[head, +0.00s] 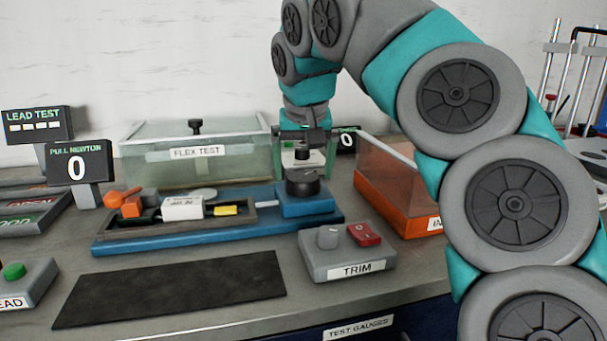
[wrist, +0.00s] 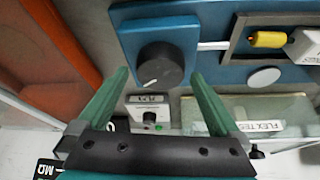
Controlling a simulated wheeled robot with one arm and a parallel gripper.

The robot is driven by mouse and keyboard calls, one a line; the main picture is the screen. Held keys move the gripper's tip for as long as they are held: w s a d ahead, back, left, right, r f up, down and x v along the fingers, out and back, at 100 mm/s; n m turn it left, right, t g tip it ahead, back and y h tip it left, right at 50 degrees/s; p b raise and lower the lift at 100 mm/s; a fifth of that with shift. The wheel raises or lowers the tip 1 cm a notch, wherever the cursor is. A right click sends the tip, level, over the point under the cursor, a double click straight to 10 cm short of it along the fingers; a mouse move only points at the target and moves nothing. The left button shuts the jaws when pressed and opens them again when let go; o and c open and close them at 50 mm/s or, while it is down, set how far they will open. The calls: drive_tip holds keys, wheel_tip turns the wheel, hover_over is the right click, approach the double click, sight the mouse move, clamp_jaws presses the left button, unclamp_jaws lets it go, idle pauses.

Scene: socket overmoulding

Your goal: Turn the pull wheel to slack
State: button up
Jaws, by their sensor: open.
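The pull wheel (head: 303,184) is a black round knob on a blue block at the right end of the blue pull fixture (head: 170,240). In the wrist view the wheel (wrist: 160,64) shows a short white mark near its rim, toward the lower left. My gripper (wrist: 160,78) is open, with one green finger on each side of the wheel in that picture. I cannot tell if either finger touches it. In the head view my gripper (head: 303,150) hangs over the wheel, pointing down. The pull newton display (head: 78,165) reads 0.
An orange clamp (head: 128,204), a white block (head: 182,208) and a yellow piece (head: 227,210) sit along the fixture. The flex test box (head: 195,165) stands behind, an orange bin (head: 395,203) to the right, the trim box (head: 346,255) in front. A dark mat (head: 175,288) lies clear.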

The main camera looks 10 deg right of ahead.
drive_tip(key=shift+x, duration=0.8)
drive_tip(key=shift+c, duration=0.2)
drive_tip(key=c, duration=1.1)
drive_tip(key=shift+c, duration=0.2)
drive_tip(key=shift+r+n+p, duration=0.1)
drive_tip(key=shift+n+p, duration=0.3)
drive_tip(key=n+y+p, duration=0.1)
drive_tip(key=n+p, duration=0.1)
drive_tip(key=shift+d+n, duration=0.1)
drive_tip(key=shift+n, duration=0.3)
drive_tip(key=n+y, duration=0.1)
drive_tip(key=n, duration=0.2)
drive_tip(key=shift+n+y, duration=0.3)
drive_tip(key=shift+w+d+n+g+y, duration=0.1)
drive_tip(key=shift+n+g+y, duration=0.2)
drive_tip(key=shift+n, duration=0.65)
drive_tip(key=shift+d+n+g+y, duration=0.1)
drive_tip(key=shift+n+g+y, duration=0.2)
drive_tip(key=shift+n, duration=0.65)
drive_tip(key=shift+a, duration=0.1)
